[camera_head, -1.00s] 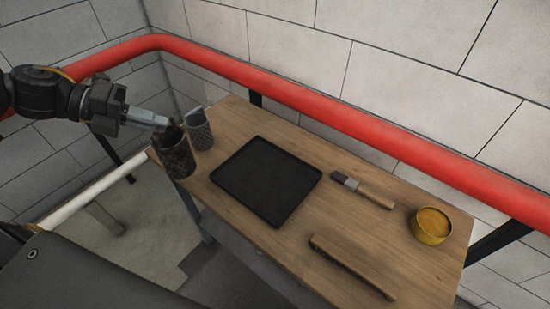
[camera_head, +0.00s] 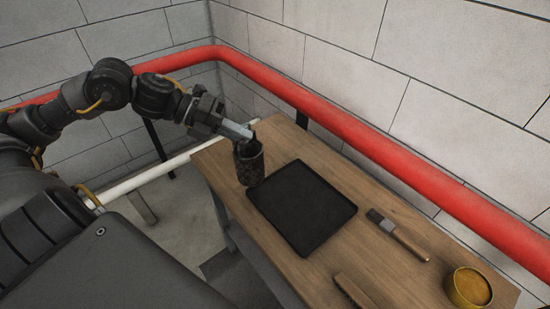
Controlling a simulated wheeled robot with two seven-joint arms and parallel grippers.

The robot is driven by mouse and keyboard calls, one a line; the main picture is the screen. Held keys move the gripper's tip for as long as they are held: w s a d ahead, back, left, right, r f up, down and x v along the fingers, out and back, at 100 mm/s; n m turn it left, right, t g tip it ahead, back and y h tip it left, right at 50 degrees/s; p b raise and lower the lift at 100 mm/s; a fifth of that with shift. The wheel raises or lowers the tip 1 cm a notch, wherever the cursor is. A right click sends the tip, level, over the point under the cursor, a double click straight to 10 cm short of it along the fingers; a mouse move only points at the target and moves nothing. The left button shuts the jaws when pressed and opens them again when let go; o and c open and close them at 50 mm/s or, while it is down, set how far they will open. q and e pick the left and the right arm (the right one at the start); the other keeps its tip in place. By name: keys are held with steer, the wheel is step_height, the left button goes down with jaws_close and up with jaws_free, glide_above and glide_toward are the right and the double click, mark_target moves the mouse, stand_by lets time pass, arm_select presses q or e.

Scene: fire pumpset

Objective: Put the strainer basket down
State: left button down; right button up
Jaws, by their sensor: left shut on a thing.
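The strainer basket (camera_head: 249,164), a dark mottled cylinder, is upright over the left end of the wooden table, close to the tray's left corner. My left gripper (camera_head: 240,131) comes in from the upper left and is shut on the basket at its upper rim. I cannot tell whether the basket's bottom touches the table or hangs just above it. My right gripper is out of view.
A black tray (camera_head: 302,207) lies right beside the basket on the table (camera_head: 368,258). A brush (camera_head: 398,235), a wooden-handled tool (camera_head: 354,292) and a yellow tin (camera_head: 469,288) lie further right. A red pipe (camera_head: 365,139) runs along the wall behind.

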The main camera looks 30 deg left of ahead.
mark_target(254, 146)
arm_select(q)
steer(key=shift+w+d+p, duration=0.35)
steer(key=shift+w+d, duration=0.05)
steer(key=shift+w+d+f+p, duration=0.4)
steer(key=shift+w+d+p, duration=0.3)
steer(key=shift+w+d, duration=0.1)
steer(key=w+d+f+p, duration=0.2)
steer(key=w+d+f, duration=0.1)
steer(key=f, duration=0.6)
steer(key=shift+w+d+f+p, duration=0.15)
steer(key=shift+d+f+p, duration=0.05)
steer(key=shift+f+p, duration=0.15)
steer(key=shift+f, duration=0.1)
steer(key=c, duration=1.5)
jaws_free()
steer(key=shift+c, duration=0.2)
